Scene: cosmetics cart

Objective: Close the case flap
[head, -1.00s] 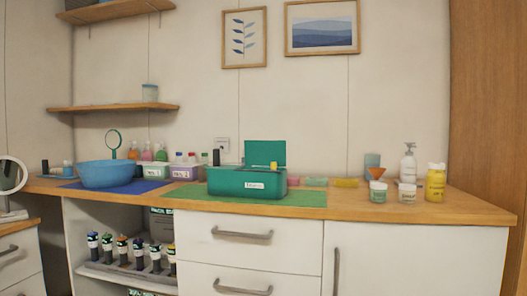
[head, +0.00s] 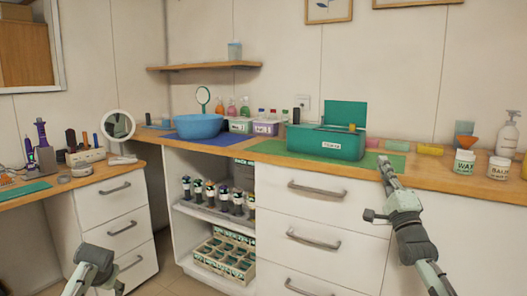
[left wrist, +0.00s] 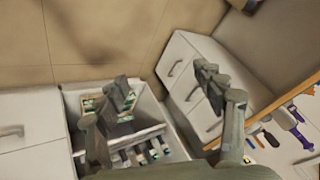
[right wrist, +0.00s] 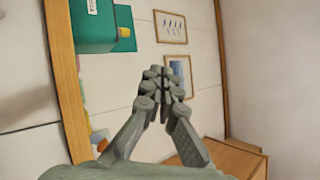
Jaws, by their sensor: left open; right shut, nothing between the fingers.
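The green case (head: 325,142) stands on a green mat on the wooden counter. Its flap (head: 347,114) stands upright at the back right, open. A small yellow part shows at the case's right end. The case also shows sideways at the top left of the right wrist view (right wrist: 88,28). My right gripper (head: 384,163) is shut and empty, in front of and to the right of the case, apart from it. My left gripper (head: 92,256) is open and empty, low at the left, far from the case; its spread fingers show in the left wrist view (left wrist: 163,78).
A blue basin (head: 198,127) and labelled tubs (head: 266,128) stand left of the case. Jars (head: 464,162) and a pump bottle (head: 507,137) stand to the right. An open shelf (head: 212,216) holds several bottles below. A round mirror (head: 117,125) stands on the left cabinet.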

